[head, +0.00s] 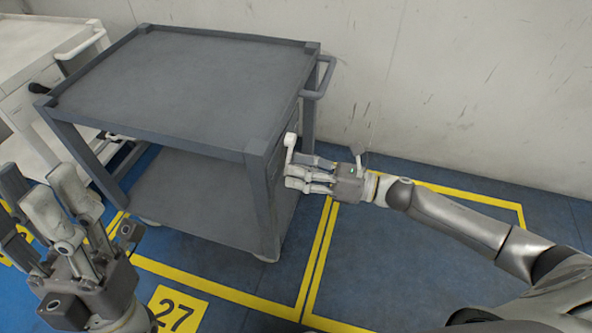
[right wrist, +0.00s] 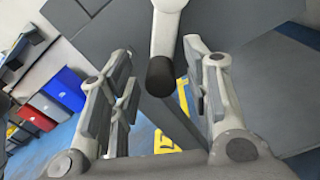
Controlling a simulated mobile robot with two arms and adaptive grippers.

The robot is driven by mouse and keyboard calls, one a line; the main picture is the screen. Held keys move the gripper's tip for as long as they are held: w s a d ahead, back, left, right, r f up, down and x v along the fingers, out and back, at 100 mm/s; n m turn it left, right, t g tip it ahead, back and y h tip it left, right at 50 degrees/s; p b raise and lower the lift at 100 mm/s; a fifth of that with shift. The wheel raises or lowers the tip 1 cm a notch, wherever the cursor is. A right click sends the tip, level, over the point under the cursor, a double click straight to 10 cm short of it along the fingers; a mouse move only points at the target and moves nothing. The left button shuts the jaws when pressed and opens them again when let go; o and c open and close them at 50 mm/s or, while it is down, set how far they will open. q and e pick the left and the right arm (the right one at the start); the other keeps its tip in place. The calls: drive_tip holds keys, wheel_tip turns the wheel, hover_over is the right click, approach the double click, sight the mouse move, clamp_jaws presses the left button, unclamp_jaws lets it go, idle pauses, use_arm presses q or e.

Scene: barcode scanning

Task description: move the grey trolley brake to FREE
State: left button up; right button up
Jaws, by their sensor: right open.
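The grey trolley (head: 185,80) stands in the middle of the head view, with a flat top and a lower shelf. A pale brake lever (head: 291,146) shows at its right side; in the right wrist view the lever (right wrist: 165,30) ends in a dark grip (right wrist: 160,76). My right gripper (head: 296,174) is at that side, close to the lever. In the right wrist view its open fingers stand on both sides of the dark grip, with gaps visible. No brake marking can be read. My left gripper (head: 45,195) is open and empty at the lower left.
A white trolley (head: 25,100) stands at the left, and a pale wall (head: 450,80) runs behind. Yellow lines and a yellow "27" marker (head: 177,310) lie on the blue floor. Colored bins (right wrist: 65,88) show in the right wrist view. Floor right of the trolley is clear.

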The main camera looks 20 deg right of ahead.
drive_tip(key=shift+w+a, duration=0.4)
drive_tip(key=shift+a, duration=0.1)
drive_tip(key=shift+c, duration=0.4)
clamp_jaws()
drive_tip(key=shift+a, duration=0.1)
